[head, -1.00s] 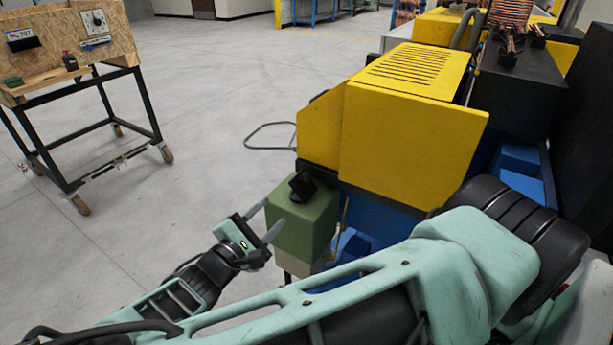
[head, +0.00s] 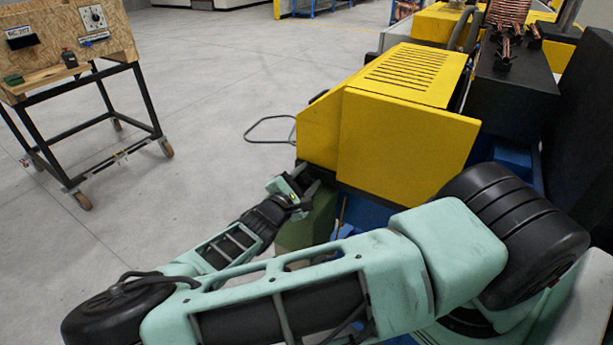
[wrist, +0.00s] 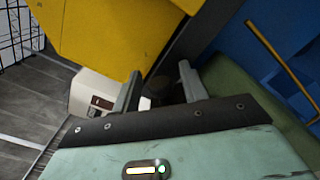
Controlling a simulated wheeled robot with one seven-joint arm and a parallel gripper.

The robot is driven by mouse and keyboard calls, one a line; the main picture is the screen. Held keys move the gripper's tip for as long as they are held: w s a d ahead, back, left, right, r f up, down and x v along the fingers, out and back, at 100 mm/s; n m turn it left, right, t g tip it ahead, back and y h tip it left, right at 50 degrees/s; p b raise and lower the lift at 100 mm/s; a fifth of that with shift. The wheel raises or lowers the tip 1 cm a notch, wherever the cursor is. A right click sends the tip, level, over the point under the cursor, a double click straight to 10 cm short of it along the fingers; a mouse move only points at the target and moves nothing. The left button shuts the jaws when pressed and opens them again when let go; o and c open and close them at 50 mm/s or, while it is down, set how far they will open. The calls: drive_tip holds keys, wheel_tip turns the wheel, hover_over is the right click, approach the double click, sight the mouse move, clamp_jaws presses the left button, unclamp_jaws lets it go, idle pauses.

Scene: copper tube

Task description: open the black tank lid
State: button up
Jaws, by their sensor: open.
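The green tank (head: 318,225) stands in front of the yellow machine housing, and my arm covers much of it in the head view. It also shows at the right in the wrist view (wrist: 240,90). The black lid (wrist: 165,88) is a dark, dim shape between the fingers in the wrist view, partly covered by the gripper body. In the head view the gripper hides the lid. My gripper (head: 303,183) is open over the tank top, with a finger (wrist: 130,92) on each side of the lid. I cannot tell whether the fingers touch it.
The yellow housing (head: 400,145) rises close behind the gripper, with a blue machine frame (wrist: 280,50) beside it. A thin yellow rod (wrist: 285,70) stands near the tank. A wheeled workbench (head: 90,110) is at the left, with clear floor between.

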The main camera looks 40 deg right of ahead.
drive_tip(key=shift+c, duration=0.3)
clamp_jaws()
drive_tip(key=shift+s+d, duration=0.1)
drive_tip(key=m, duration=0.1)
drive_tip(key=s+m, duration=0.1)
drive_tip(key=m, duration=0.1)
drive_tip(key=shift+s+d+m, duration=0.3)
drive_tip(key=shift+s+d+f+m+b, duration=0.15)
drive_tip(key=shift+s+m+b, duration=0.25)
drive_tip(key=shift+m, duration=0.45)
drive_tip(key=shift+s+d+f+m+b, duration=0.1)
drive_tip(key=shift+s+m+b, duration=0.25)
drive_tip(key=shift+m, duration=0.55)
drive_tip(key=shift+s+d+f+m+b, duration=0.2)
drive_tip(key=shift+s+m, duration=0.25)
drive_tip(key=shift+m, duration=0.4)
drive_tip(key=shift+o, duration=0.3)
unclamp_jaws()
